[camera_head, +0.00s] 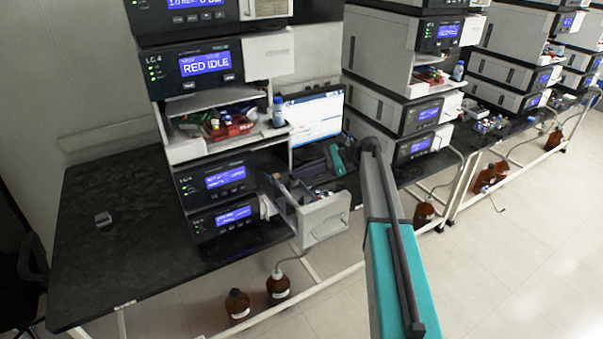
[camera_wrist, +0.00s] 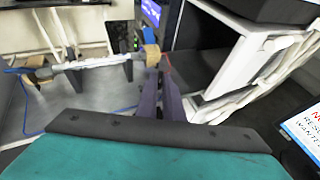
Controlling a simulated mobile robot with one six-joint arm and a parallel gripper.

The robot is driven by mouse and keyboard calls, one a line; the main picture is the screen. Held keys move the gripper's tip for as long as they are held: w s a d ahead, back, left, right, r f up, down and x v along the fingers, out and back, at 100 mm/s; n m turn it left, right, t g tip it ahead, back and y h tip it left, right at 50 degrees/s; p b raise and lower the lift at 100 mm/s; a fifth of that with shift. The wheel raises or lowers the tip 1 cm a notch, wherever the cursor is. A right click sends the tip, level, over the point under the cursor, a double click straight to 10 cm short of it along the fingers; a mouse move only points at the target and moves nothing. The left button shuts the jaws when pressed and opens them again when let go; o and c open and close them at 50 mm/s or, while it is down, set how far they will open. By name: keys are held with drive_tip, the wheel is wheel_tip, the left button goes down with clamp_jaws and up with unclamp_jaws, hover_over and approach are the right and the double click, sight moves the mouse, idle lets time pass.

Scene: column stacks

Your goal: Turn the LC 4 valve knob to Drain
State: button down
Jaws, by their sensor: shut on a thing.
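The LC 4 stack (camera_head: 215,115) stands on the black bench in the head view, its label small beside a blue screen reading RED IDLE. A white open drawer or door (camera_head: 322,218) sticks out at the lower right of the stack. My gripper (camera_wrist: 158,80) reaches in from the right, its teal body (camera_head: 338,160) beside the open compartment. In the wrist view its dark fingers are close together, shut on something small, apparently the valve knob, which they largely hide. The knob's pointer and the Drain mark cannot be made out.
A grey column with tubing (camera_wrist: 95,62) lies across the left of the wrist view. A white open frame (camera_wrist: 240,65) stands close on the right. A monitor (camera_head: 312,115) is behind the stack. Brown bottles (camera_head: 278,284) stand below. The bench's left part is mostly clear.

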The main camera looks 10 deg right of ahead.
drive_tip(key=n+g, duration=0.1)
drive_tip(key=g, duration=0.1)
drive_tip(key=w+n+g+p, duration=0.1)
drive_tip(key=n+g, duration=0.1)
drive_tip(key=shift+n, duration=0.3)
drive_tip(key=shift+g, duration=0.4)
drive_tip(key=c, duration=1.9)
unclamp_jaws()
drive_tip(key=shift+r, duration=0.1)
